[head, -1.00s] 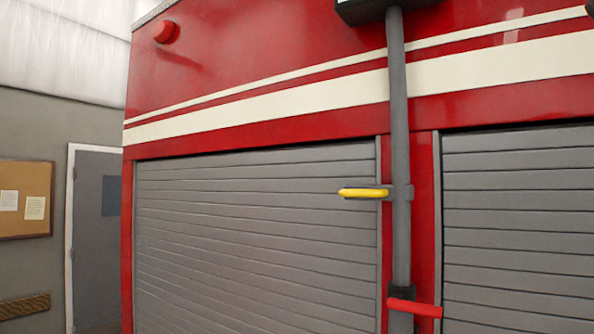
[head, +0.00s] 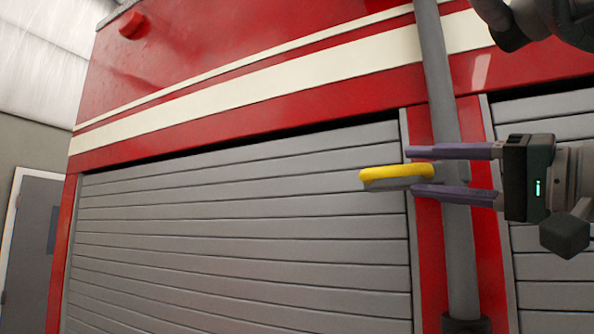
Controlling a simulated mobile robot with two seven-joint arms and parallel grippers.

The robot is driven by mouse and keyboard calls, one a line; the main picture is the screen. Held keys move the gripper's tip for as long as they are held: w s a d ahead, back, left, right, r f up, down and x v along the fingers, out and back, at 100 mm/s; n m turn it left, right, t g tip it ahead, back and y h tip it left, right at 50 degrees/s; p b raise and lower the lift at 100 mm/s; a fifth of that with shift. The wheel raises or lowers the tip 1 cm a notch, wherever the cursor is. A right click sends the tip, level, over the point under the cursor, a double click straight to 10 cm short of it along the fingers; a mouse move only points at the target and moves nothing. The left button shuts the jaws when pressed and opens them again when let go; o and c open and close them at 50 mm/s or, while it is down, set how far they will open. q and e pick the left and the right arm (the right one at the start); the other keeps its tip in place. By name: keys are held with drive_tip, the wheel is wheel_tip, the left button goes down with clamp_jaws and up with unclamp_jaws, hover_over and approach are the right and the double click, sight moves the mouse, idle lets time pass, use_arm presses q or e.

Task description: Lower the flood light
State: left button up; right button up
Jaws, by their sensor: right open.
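The flood light's grey upright pole (head: 462,268) runs up the front of the red truck. The lamp head at its top is out of view. A yellow handle (head: 388,174) sticks out to the left from the pole on a grey bracket. My right gripper (head: 409,171) comes in from the right, open, with its purple fingers in front of the pole, one above the other. Its fingertips are near the handle's right end; I cannot tell whether they touch it. My left gripper is not in view.
The red truck (head: 190,50) has a grey roller shutter (head: 240,240) left of the pole and another (head: 550,275) to its right. A red beacon (head: 132,24) sits high on the left. A grey door (head: 32,255) stands far left.

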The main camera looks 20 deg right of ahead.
sight(409, 172)
drive_tip(key=p+x, duration=0.2)
drive_tip(key=x, duration=0.2)
drive_tip(key=shift+r, duration=0.2)
drive_tip(key=shift+w+a+f, duration=0.15)
drive_tip(key=shift+w+a, duration=0.05)
drive_tip(key=shift+w, duration=0.25)
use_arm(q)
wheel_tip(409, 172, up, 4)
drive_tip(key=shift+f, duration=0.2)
use_arm(e)
drive_tip(key=shift+c, duration=0.3)
clamp_jaws()
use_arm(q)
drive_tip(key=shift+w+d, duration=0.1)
